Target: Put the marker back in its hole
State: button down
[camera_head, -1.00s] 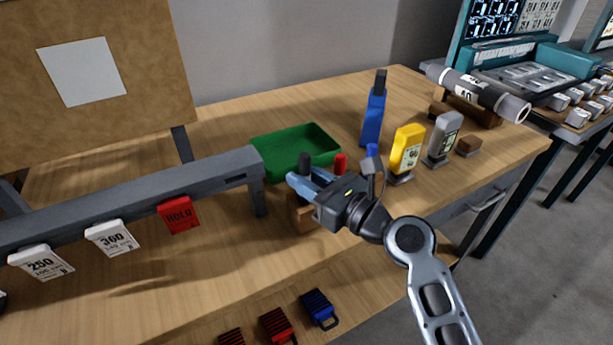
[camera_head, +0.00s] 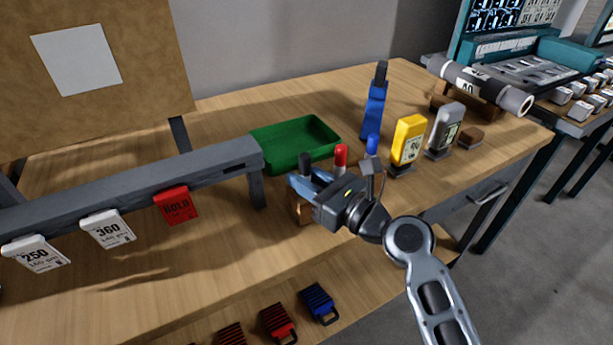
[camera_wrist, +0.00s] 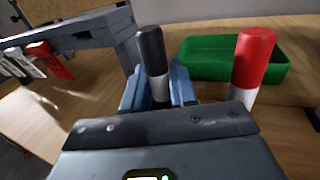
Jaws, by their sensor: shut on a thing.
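A marker with a black cap and white barrel (camera_wrist: 151,50) stands upright between the blue fingers of my gripper (camera_wrist: 158,88) in the wrist view. My gripper is shut on it. Its black cap also shows above my gripper (camera_head: 306,184) in the head view. The wooden marker block (camera_head: 302,211) is partly visible below my gripper. A red marker (camera_head: 341,157) and a blue marker (camera_head: 372,145) stand just behind my gripper. The red marker is on the right in the wrist view (camera_wrist: 253,65). The black marker's lower end and its hole are hidden.
A green tray (camera_head: 295,146) lies behind the markers. A grey rail (camera_head: 130,188) with hanging tags is at left.

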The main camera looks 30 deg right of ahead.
jog(key=shift+f, duration=0.2)
jog(key=c, duration=0.8)
grip_release()
jog(key=shift+b+v, duration=0.3)
jog(key=shift+v, duration=3.6)
